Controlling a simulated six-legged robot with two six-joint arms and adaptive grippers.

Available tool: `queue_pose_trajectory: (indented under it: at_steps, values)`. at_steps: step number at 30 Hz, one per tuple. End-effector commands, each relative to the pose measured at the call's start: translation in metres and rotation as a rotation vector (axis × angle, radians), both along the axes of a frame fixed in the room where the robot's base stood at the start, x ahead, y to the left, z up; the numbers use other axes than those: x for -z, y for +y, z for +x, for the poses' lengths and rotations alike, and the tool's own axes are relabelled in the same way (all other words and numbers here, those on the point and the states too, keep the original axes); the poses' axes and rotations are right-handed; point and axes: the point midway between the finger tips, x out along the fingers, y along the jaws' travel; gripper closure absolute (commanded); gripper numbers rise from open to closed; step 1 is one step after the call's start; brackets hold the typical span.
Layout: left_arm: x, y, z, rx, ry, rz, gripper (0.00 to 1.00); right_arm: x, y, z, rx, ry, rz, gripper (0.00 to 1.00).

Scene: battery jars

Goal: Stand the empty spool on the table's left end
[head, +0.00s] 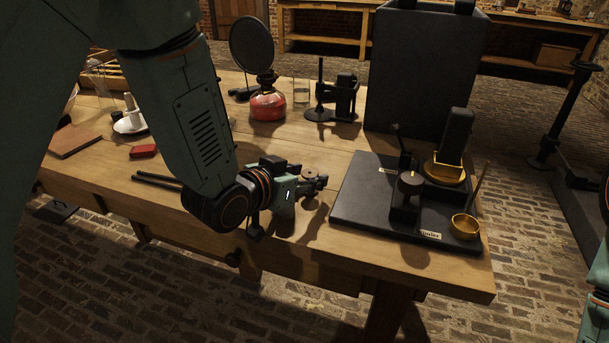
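A small round wooden piece (309,173), which looks like the empty spool, shows just behind the fingers of my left gripper (318,184). Only its pale top with a dark centre is clear; the gripper hides its lower part. My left gripper is low over the front middle of the table (345,135), pointing right. I cannot tell whether its fingers touch the wooden piece, or how far apart they are. The table's left end carries several things. My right gripper is out of view; only part of my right arm shows at the right edge.
A black board (350,205) with a dark capped post (410,184) and brass cups (465,226) fills the right end. A red lamp (268,105), a glass (301,91) and a black stand (337,98) are behind. A red box (143,151), white dish (130,124) and brown board (76,141) lie left.

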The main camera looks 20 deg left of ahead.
Motion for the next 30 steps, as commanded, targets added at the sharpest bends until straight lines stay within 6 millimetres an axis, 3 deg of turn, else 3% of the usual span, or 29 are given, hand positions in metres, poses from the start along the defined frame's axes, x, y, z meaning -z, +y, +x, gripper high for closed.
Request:
queue_pose_trajectory:
  at_steps: [12,22,30]
  values:
    - [-0.007,0.001,-0.001,0.000,-0.001,-0.001,0.47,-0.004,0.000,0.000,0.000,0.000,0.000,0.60]
    - [-0.030,0.018,-0.053,-0.004,0.001,-0.007,0.47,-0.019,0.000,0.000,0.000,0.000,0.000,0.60]
    - [-0.043,0.026,-0.081,-0.002,0.002,-0.003,0.47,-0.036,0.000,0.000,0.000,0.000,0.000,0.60]
